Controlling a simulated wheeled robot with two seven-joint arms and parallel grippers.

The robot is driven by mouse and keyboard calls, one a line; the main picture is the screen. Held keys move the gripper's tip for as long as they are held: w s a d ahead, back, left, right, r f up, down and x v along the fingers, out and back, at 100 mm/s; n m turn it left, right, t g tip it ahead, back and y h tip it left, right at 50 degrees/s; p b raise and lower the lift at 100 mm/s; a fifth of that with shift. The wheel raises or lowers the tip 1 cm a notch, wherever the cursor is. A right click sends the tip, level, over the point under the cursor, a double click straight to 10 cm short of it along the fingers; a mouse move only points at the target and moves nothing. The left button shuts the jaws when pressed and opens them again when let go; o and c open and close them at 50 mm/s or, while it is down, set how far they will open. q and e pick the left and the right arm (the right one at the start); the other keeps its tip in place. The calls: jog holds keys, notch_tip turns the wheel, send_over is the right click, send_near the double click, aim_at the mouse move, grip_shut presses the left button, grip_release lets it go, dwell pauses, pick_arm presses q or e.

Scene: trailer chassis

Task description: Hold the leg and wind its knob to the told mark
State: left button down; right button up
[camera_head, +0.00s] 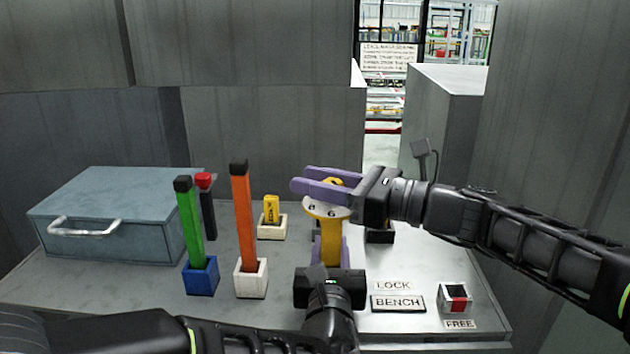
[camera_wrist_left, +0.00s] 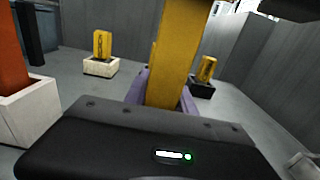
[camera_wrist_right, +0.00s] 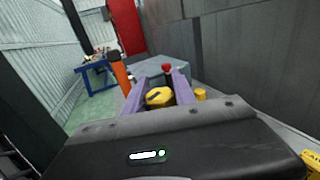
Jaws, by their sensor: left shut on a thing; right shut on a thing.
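The yellow leg (camera_head: 331,243) stands upright near the middle of the bench, with a pale marked disc (camera_head: 327,209) at its top. My left gripper (camera_wrist_left: 160,88) is shut on the leg's lower part, its purple fingers on either side. My right gripper (camera_head: 328,185) comes in from the right above the disc and is shut on the yellow knob (camera_wrist_right: 159,97) on top of the leg. In the head view the purple fingers hide much of the knob. The disc's marks are too small to read.
A green bar (camera_head: 189,222) in a blue holder and an orange bar (camera_head: 243,215) in a white holder stand left of the leg. A blue-grey case (camera_head: 120,205) lies farther left. Small yellow blocks (camera_head: 271,210) sit behind. LOCK, BENCH (camera_head: 398,303) and FREE labels lie at the right front.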

grip_shut()
jog(key=m+t+h, duration=0.1)
jog(key=m+t, duration=0.1)
jog(key=t, duration=0.1)
jog(key=m+t+h, duration=0.1)
jog(key=shift+w+d+r+h, duration=0.15)
jog(key=shift+w+h, duration=0.15)
jog(key=shift+w+d+m+t+h, duration=0.2)
jog(key=shift+m+t+h, duration=0.45)
jog(key=shift+t, duration=0.25)
jog(key=o, duration=0.6)
grip_release()
